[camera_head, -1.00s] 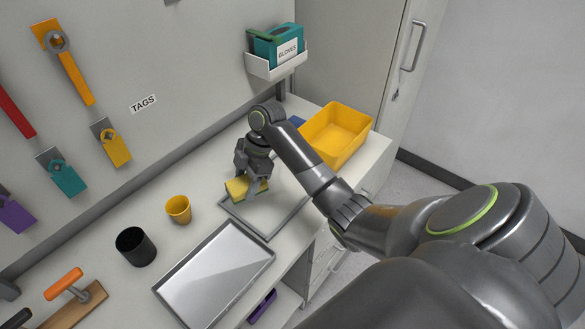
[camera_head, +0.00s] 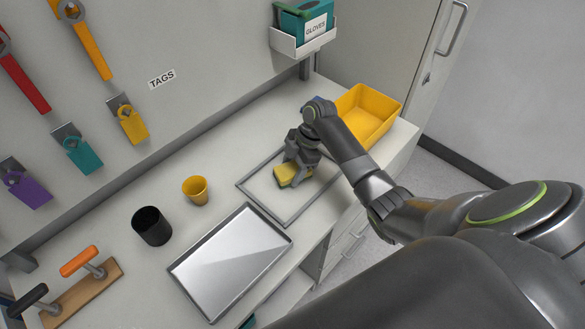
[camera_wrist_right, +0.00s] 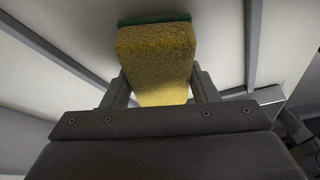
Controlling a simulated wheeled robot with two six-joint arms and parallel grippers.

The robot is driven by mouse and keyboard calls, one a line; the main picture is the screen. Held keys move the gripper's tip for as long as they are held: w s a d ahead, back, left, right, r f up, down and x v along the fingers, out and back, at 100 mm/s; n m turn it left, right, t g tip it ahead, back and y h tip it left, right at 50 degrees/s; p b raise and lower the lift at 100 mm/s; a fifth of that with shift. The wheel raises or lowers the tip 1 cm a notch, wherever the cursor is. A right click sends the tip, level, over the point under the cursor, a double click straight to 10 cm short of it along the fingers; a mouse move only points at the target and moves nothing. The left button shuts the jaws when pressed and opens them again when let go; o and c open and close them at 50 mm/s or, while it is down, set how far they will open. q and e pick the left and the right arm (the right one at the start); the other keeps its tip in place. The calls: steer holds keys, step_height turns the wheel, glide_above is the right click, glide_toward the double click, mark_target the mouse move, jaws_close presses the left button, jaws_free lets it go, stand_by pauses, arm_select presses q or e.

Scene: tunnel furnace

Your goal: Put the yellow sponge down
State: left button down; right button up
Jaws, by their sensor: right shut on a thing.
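The yellow sponge (camera_head: 289,176) is between the fingers of my right gripper (camera_head: 296,172), inside the grey rectangular frame (camera_head: 262,208) on the white worktop. In the right wrist view the sponge (camera_wrist_right: 158,60) shows a green layer on its far side. The fingers of my right gripper (camera_wrist_right: 160,92) press against both its sides there. Whether the sponge touches the worktop I cannot tell. My left gripper is not in view.
A yellow bin (camera_head: 372,112) stands behind the arm at the right end of the worktop. A metal tray (camera_head: 230,262), a yellow cup (camera_head: 196,190) and a black cup (camera_head: 152,227) stand to the left. A glove box holder (camera_head: 303,40) hangs on the wall.

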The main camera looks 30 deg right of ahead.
steer(key=shift+f, duration=0.3)
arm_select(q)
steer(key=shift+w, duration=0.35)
